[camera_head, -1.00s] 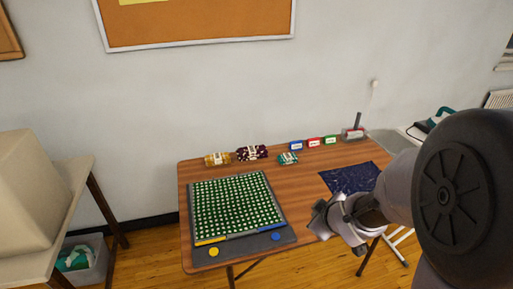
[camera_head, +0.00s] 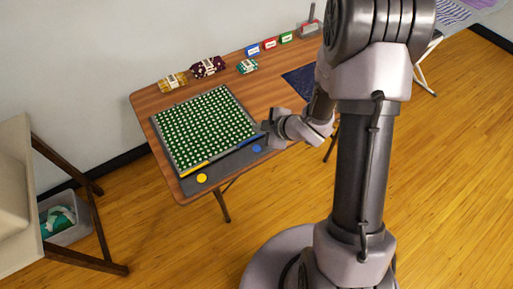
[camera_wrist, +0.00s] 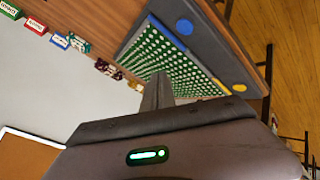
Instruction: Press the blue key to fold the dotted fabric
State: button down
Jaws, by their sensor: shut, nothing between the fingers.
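The green fabric with white dots (camera_head: 200,128) lies flat on a dark grey board (camera_head: 226,168) on the wooden table. The round blue key (camera_head: 257,149) is on the board's front strip, at its right end. The yellow key (camera_head: 202,178) is at the left end. My gripper (camera_head: 267,127) is shut and empty, above the board's right edge, close to the blue key. In the wrist view, my shut fingers (camera_wrist: 158,90) point over the dotted fabric (camera_wrist: 170,62), and the blue key (camera_wrist: 184,27) is apart from them, up and to the right.
Rolled fabric bundles (camera_head: 208,67) and small red, blue and green labelled blocks (camera_head: 270,43) stand along the table's back. A dark blue speckled cloth (camera_head: 300,82) lies right of the board, partly behind my arm. A bin (camera_head: 66,222) stands at left.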

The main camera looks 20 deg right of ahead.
aim_at(259, 150)
notch_tip(259, 150, down, 8)
jog(key=b, duration=0.6)
jog(key=shift+f+b, duration=0.1)
jog(key=shift+b, duration=0.2)
jog(key=shift+f, duration=0.1)
dwell(1.3)
jog(key=shift+f+b, duration=0.3)
jog(key=shift+b, duration=0.1)
